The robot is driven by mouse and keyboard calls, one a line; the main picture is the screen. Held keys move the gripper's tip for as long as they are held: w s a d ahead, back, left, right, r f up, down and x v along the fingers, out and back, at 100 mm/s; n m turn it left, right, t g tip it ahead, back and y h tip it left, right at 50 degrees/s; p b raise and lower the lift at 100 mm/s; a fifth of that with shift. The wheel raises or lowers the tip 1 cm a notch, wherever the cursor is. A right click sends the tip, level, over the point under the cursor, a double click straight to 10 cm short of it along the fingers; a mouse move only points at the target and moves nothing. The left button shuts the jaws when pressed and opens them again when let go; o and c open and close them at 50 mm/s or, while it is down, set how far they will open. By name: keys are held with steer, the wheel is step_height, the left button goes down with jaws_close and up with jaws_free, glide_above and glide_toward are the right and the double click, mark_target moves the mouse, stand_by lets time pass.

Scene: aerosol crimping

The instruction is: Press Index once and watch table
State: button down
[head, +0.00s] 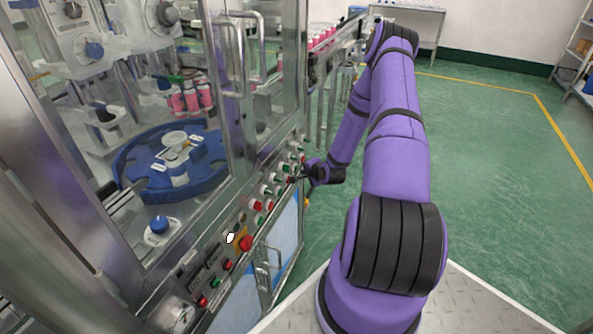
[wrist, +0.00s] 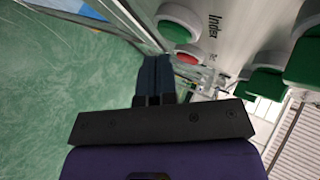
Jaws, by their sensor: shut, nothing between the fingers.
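My gripper (head: 296,178) is shut and empty, at the right end of the button panel on the machine's front. In the wrist view its dark fingers (wrist: 155,66) point along the panel, beside a green button (wrist: 181,18) and a red button (wrist: 174,33). The Index label (wrist: 213,24) is printed next to these. I cannot tell whether the fingertips touch a button. The blue round table (head: 128,176) is behind the machine's clear guard, with a white-topped can (head: 179,172) on it. Pink cans (head: 192,98) stand behind it.
Several green and red buttons line the panel, with a red emergency stop (head: 246,243) on a yellow plate lower down. Door handles (head: 233,55) stick out above the panel. A conveyor with pink cans (head: 322,37) runs behind. The green floor (head: 480,150) at right is clear.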

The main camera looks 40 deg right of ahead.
steer(key=shift+w+a, duration=0.15)
steer(key=shift+w, duration=0.15)
steer(key=shift+w+a, duration=0.15)
steer(key=shift+w, duration=0.2)
stand_by(0.7)
steer(key=shift+s, duration=0.1)
stand_by(0.3)
steer(key=shift+s+d, duration=0.3)
steer(key=shift+s, duration=0.35)
steer(key=shift+s+d, duration=0.3)
steer(key=shift+s, duration=0.45)
steer(key=shift+s+d, duration=0.35)
steer(key=shift+s, duration=0.45)
steer(key=shift+s+d, duration=0.3)
steer(key=shift+s, duration=0.45)
